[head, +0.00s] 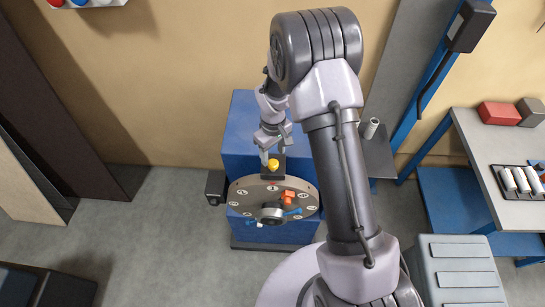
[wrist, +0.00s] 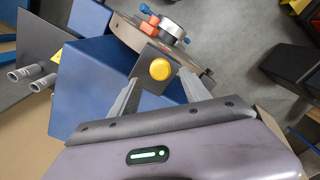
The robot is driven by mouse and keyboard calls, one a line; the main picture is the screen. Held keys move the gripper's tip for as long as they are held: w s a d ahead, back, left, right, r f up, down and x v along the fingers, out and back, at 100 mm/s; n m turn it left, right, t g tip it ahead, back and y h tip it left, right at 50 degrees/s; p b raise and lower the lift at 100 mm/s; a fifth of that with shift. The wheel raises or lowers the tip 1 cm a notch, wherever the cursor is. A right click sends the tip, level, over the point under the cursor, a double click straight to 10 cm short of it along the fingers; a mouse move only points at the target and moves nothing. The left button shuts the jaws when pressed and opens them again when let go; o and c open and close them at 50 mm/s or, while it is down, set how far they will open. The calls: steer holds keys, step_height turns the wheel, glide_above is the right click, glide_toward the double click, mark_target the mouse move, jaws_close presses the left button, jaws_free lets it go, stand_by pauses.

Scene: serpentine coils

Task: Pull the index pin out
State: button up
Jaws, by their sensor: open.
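The index pin shows as a yellow round knob (head: 273,164) on a dark block (head: 272,173) at the back edge of the round indexing plate (head: 240,192). In the wrist view the yellow knob (wrist: 159,69) sits ahead of my gripper, between the lines of the two fingers. My gripper (head: 269,157) is open, with one finger to each side and the knob just beyond the fingertips. In the wrist view my gripper (wrist: 160,92) is empty. I cannot tell whether a finger touches the block. The pin's shaft is hidden.
The plate has an orange clamp (head: 287,197), a blue handle (head: 292,212) and a grey central hub (head: 271,214). It stands on a blue cabinet (head: 240,130). A workbench (head: 480,150) with white rolls is at right, and a grey ribbed box (head: 460,270) at lower right. Open floor lies left.

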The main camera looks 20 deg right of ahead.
mark_target(273, 162)
step_height(273, 162, down, 4)
steer(key=shift+s+r, duration=0.1)
steer(key=shift+s, duration=0.05)
steer(key=shift+f, duration=0.3)
steer(key=shift+c, duration=0.2)
jaws_close()
